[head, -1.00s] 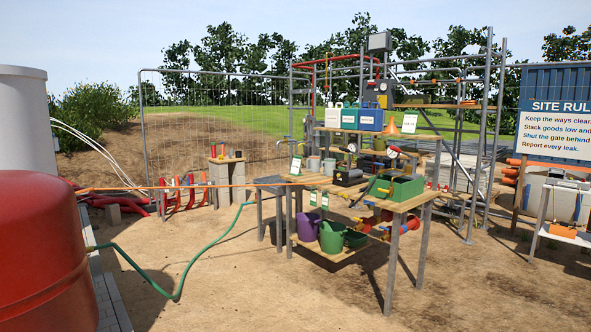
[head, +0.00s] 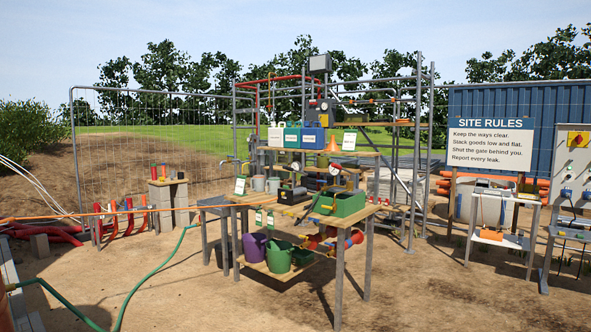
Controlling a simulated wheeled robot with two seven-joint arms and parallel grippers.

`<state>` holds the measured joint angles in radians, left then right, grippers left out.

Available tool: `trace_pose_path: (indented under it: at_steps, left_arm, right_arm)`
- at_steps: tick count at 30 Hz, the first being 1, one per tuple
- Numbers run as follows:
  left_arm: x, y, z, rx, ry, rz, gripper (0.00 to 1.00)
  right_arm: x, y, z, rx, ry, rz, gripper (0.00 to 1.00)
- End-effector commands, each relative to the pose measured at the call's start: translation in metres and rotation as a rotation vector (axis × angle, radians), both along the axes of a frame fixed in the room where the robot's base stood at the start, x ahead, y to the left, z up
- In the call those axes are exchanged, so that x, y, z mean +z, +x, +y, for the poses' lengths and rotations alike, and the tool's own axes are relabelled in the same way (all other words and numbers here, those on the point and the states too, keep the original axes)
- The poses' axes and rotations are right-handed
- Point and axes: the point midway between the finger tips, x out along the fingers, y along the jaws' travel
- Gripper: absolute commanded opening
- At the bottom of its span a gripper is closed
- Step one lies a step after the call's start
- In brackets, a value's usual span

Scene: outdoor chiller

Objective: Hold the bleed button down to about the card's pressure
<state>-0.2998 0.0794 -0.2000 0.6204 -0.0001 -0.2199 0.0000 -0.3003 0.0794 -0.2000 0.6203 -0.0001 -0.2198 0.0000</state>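A wooden workbench (head: 372,209) stands in the middle of the head view, some way off. A small white card (head: 240,186) with green marking stands at its left end, and another white card (head: 349,141) stands on the shelf behind; their writing is too small to read. A round gauge (head: 335,170) rises above the bench beside a green box (head: 350,203). A black device (head: 293,195) sits left of the box. I cannot make out a bleed button. Neither of my grippers is in view.
A green hose (head: 165,256) lies across the ground at front left, and an orange line (head: 90,216) runs toward the bench. Buckets (head: 255,247) sit on the lower shelf. A sign (head: 490,143) and a switch panel (head: 575,168) stand right. Sandy ground in front right is open.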

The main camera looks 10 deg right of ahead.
Motion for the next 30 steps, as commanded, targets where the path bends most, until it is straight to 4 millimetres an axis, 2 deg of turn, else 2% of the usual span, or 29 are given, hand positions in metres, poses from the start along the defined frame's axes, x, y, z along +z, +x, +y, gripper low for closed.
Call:
trace_pose_path:
  at_steps: [1,6,7,30]
  left_arm:
    - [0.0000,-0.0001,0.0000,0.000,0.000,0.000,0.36]
    - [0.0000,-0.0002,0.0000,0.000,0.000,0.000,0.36]
    - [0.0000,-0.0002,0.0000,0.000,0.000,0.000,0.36]
    - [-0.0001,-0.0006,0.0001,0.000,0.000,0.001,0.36]
  right_arm:
    - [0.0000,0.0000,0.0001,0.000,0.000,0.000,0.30]
    - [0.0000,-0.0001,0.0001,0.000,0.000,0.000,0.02]
    - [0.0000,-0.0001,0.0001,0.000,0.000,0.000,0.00]
    - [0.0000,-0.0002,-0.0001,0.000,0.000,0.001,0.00]
